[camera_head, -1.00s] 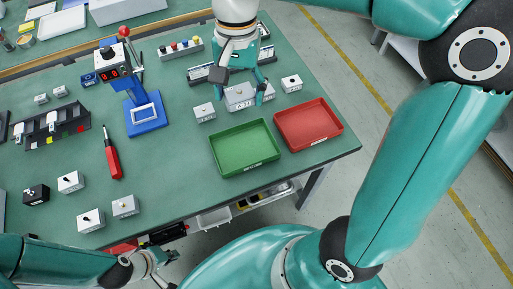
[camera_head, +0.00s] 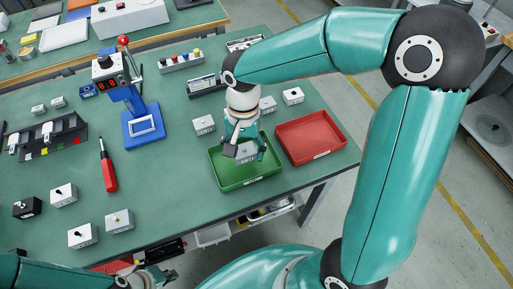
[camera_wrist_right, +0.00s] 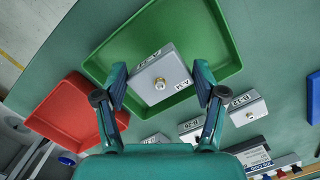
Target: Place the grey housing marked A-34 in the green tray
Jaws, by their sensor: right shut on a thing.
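The grey housing (camera_head: 246,151) is between the fingers of my right gripper (camera_head: 246,154), which is shut on it over the green tray (camera_head: 240,182). I cannot tell whether the housing touches the tray floor. My left gripper (camera_head: 152,277) is low at the bottom edge, partly out of view, and its fingers are unclear.
The red tray (camera_head: 311,138) is just right of the green one. Other grey housings stand near the trays, one on the left (camera_head: 204,124) and one at the back right (camera_head: 293,96). A blue press (camera_head: 138,115) and a red-handled screwdriver (camera_head: 108,170) are further left.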

